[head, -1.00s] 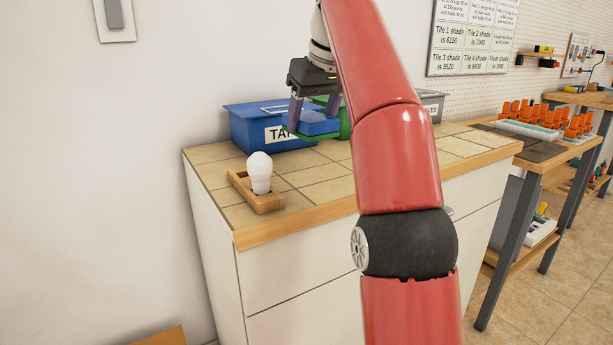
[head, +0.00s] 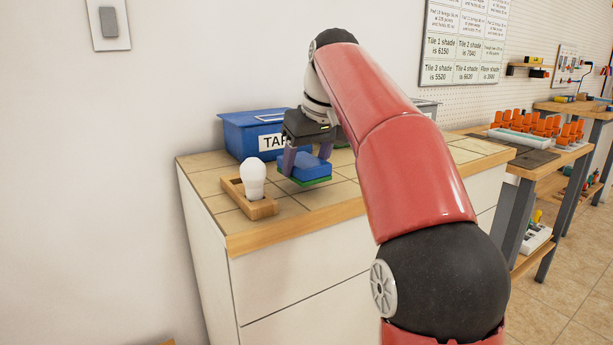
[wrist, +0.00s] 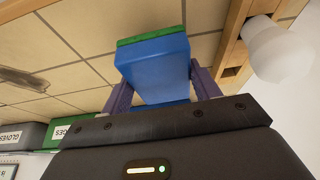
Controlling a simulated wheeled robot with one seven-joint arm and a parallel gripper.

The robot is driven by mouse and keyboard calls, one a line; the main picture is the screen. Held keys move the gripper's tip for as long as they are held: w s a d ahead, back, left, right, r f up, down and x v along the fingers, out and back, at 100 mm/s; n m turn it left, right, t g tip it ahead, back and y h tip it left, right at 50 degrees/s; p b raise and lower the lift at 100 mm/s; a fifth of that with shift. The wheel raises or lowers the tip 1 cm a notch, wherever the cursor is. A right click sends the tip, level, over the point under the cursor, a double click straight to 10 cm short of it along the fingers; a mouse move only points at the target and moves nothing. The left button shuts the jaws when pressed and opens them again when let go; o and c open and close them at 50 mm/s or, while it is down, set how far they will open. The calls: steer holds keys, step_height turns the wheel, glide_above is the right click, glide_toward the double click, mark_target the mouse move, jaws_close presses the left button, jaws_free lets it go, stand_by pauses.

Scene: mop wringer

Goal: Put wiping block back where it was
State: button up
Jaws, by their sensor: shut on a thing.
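The wiping block (head: 306,167) is blue with a green layer underneath. My gripper (head: 307,160) is shut on its blue part, one purple finger on each side. In the head view it is at or just above the tiled counter top (head: 338,191); I cannot tell whether it touches. In the wrist view the block (wrist: 153,62) sits between the fingers, its green edge at the far side. A wooden holder (head: 262,208) with a white bulb (head: 252,178) in it is just left of the block. The bulb also shows in the wrist view (wrist: 280,50).
A blue bin (head: 245,130) stands behind my gripper against the wall. Grey and green bins (wrist: 22,137) show in the wrist view, with a dark smear (wrist: 22,80) on the tiles. The counter's wooden front edge (head: 300,228) is close. Orange items (head: 540,124) stand on a bench to the right.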

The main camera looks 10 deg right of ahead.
steer(key=shift+f, duration=1.1)
steer(key=shift+f, duration=0.1)
steer(key=shift+f, duration=0.25)
steer(key=o, duration=1.2)
steer(key=shift+b, duration=0.3)
